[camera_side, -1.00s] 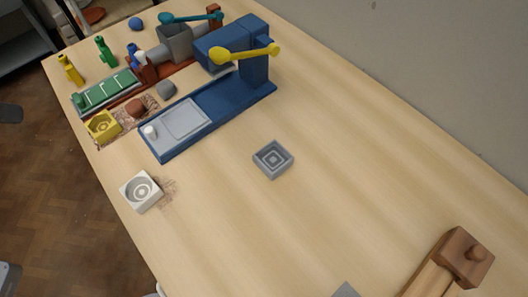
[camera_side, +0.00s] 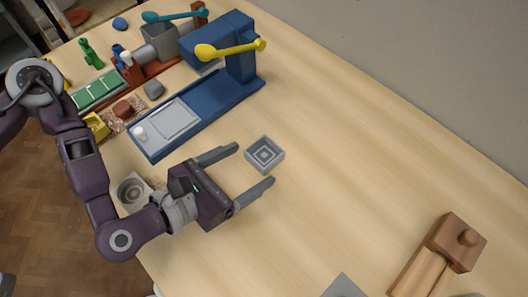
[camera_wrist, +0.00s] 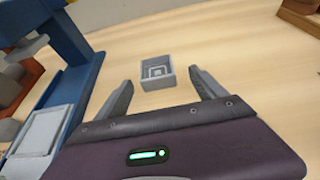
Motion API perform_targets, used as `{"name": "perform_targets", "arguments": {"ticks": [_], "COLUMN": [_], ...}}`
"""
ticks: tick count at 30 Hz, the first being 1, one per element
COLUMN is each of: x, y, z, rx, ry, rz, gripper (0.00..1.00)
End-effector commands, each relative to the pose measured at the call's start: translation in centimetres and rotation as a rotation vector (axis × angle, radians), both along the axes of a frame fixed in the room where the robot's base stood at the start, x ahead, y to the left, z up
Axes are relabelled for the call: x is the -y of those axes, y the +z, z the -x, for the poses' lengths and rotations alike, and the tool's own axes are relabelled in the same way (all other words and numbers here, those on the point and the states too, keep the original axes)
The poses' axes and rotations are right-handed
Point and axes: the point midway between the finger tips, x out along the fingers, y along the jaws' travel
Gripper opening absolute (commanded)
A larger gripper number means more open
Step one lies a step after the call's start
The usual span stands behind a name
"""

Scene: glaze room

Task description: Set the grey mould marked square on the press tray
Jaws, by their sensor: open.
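The grey mould (camera_side: 264,154) is a small square block with nested square rings in its hollow. It lies on the table right of the blue press. My gripper (camera_side: 255,165) is open, and its two fingers point toward the mould, one on each side of its line. In the wrist view the mould (camera_wrist: 157,72) sits just beyond and between the fingertips (camera_wrist: 162,80), apart from both. The press tray (camera_side: 175,121) is a pale grey plate on the blue base (camera_side: 217,108), bare except for a white knob by its left end. It also shows in the wrist view (camera_wrist: 42,130).
A yellow mould (camera_side: 97,126), brown and grey lumps and a green rack (camera_side: 97,91) stand left of the press. A wooden tool (camera_side: 450,250) lies lower right. The table's middle right is clear.

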Motion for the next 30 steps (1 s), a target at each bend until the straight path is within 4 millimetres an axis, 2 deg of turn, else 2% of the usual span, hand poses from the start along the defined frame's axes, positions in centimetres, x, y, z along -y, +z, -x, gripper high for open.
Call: {"name": "perform_targets", "arguments": {"ticks": [6, 9, 17, 27, 29, 30], "x": [2.3, 3.4, 3.8, 3.7, 3.7, 3.7], "y": [-0.6, -1.3, -1.5, -1.5, -1.5, -1.5], "z": [-3.2, -4.1, -4.5, -4.5, -4.5, -4.5], "rx": [0.007, 0.005, 0.004, 0.004, 0.005, 0.005], "ry": [0.0, -0.002, -0.003, -0.004, -0.004, -0.004], "rz": [-0.001, -0.003, -0.004, -0.004, -0.004, -0.004], "gripper": [0.8, 0.8, 0.8, 0.15, 0.05, 0.05]}}
